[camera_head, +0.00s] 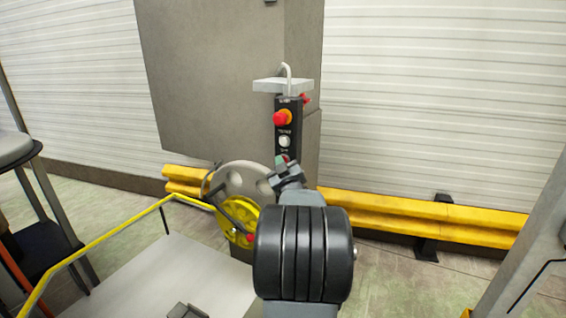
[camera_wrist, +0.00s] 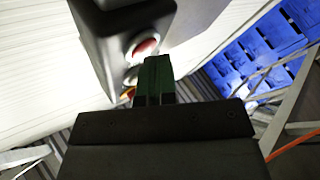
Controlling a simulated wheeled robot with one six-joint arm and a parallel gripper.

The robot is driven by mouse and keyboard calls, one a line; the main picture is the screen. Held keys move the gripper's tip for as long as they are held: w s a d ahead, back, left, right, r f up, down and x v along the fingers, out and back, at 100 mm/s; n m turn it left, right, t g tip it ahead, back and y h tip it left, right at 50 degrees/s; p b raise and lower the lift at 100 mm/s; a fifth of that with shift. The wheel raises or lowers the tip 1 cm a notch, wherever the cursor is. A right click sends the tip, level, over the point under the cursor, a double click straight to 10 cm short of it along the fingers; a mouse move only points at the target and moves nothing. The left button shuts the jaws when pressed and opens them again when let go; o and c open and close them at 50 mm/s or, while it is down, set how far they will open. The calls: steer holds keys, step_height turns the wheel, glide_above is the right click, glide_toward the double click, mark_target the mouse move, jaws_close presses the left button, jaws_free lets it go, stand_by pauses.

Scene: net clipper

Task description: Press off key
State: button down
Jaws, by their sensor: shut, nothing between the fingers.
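A black control panel (camera_head: 285,133) stands upright on the side of a grey cabinet. It carries a large red knob (camera_head: 281,118) on an orange base at the top, a white round button (camera_head: 284,141) below it, and a red button (camera_head: 284,159) lower down, partly hidden by my gripper. My gripper (camera_head: 280,165) is shut and empty in front of the panel's lower end. In the wrist view its green fingertips (camera_wrist: 155,66) are just below a red button (camera_wrist: 146,47) in a pale ring on the dark panel. I cannot tell whether they touch it.
A grey wheel (camera_head: 226,182) with a yellow hub (camera_head: 243,219) is left of my arm. A yellow guard rail (camera_head: 430,213) runs along the wall. A yellow-edged platform (camera_head: 190,262) lies at lower left. Blue crates (camera_wrist: 262,55) show in the wrist view.

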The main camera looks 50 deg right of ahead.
steer(key=shift+a, duration=0.1)
stand_by(0.3)
steer(key=shift+s+a+b, duration=0.2)
steer(key=shift+a+b, duration=0.45)
steer(key=shift+a, duration=0.05)
steer(key=shift+s+a+b, duration=0.2)
steer(key=shift+a+b, duration=0.25)
steer(key=shift+a, duration=0.35)
steer(key=shift+s+a+b, duration=0.2)
steer(key=shift+a+b, duration=0.25)
steer(key=shift+a, duration=0.35)
steer(key=shift+s+a+b, duration=0.2)
steer(key=shift+a+b, duration=0.25)
steer(key=shift+a, duration=0.35)
